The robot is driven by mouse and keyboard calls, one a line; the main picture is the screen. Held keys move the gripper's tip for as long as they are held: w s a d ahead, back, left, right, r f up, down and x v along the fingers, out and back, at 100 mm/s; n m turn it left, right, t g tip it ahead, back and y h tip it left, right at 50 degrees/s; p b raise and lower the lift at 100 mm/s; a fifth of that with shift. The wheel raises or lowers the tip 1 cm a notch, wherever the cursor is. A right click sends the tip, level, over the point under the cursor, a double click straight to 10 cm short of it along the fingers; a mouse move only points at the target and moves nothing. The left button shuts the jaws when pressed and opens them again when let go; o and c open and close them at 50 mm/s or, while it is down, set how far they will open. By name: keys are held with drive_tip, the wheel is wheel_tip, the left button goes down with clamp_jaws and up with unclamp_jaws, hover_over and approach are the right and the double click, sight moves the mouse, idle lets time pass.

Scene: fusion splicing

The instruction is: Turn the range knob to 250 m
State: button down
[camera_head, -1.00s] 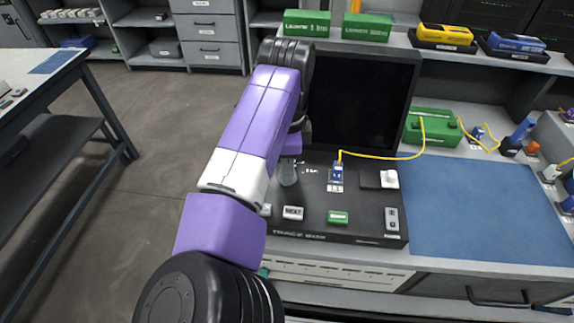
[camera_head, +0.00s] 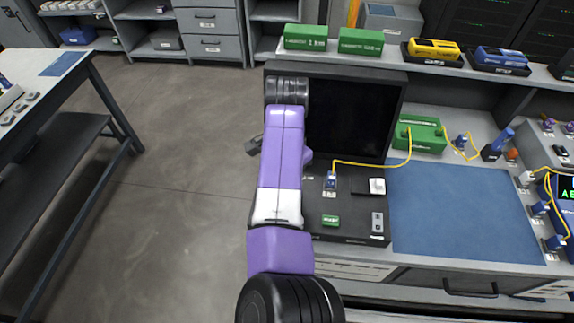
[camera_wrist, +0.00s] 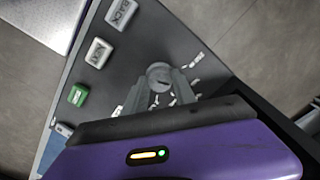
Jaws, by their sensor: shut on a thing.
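The range knob (camera_wrist: 158,73) is a grey round knob with a slot mark on its top. It stands on the dark panel of the trace box (camera_head: 352,222). In the wrist view my gripper (camera_wrist: 160,82) is shut on the knob, with one grey finger on each side of it. White range marks (camera_wrist: 190,75) lie around the knob, too small and tilted to read, so I cannot tell its setting. In the head view my purple arm hides the knob and my gripper.
Beside the knob are the BACK button (camera_wrist: 121,13), the NEXT button (camera_wrist: 98,52) and a green button (camera_wrist: 78,95). A yellow fibre (camera_head: 365,165) runs from a blue connector (camera_head: 331,180) to a green box (camera_head: 421,134). A blue mat (camera_head: 460,215) is clear at right.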

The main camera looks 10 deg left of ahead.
drive_tip(key=n+p, duration=0.1)
drive_tip(key=n, duration=0.1)
drive_tip(key=n+p, duration=0.1)
drive_tip(key=p, duration=0.1)
drive_tip(key=shift+d+r+n, duration=0.1)
drive_tip(key=shift+r+n, duration=0.1)
drive_tip(key=shift+n, duration=0.2)
drive_tip(key=shift+f+n+p, duration=0.1)
drive_tip(key=shift+n+p, duration=1.45)
drive_tip(key=shift+n, duration=0.35)
drive_tip(key=c, duration=1)
unclamp_jaws()
drive_tip(key=shift+r+b, duration=0.35)
drive_tip(key=shift+r, duration=3.5)
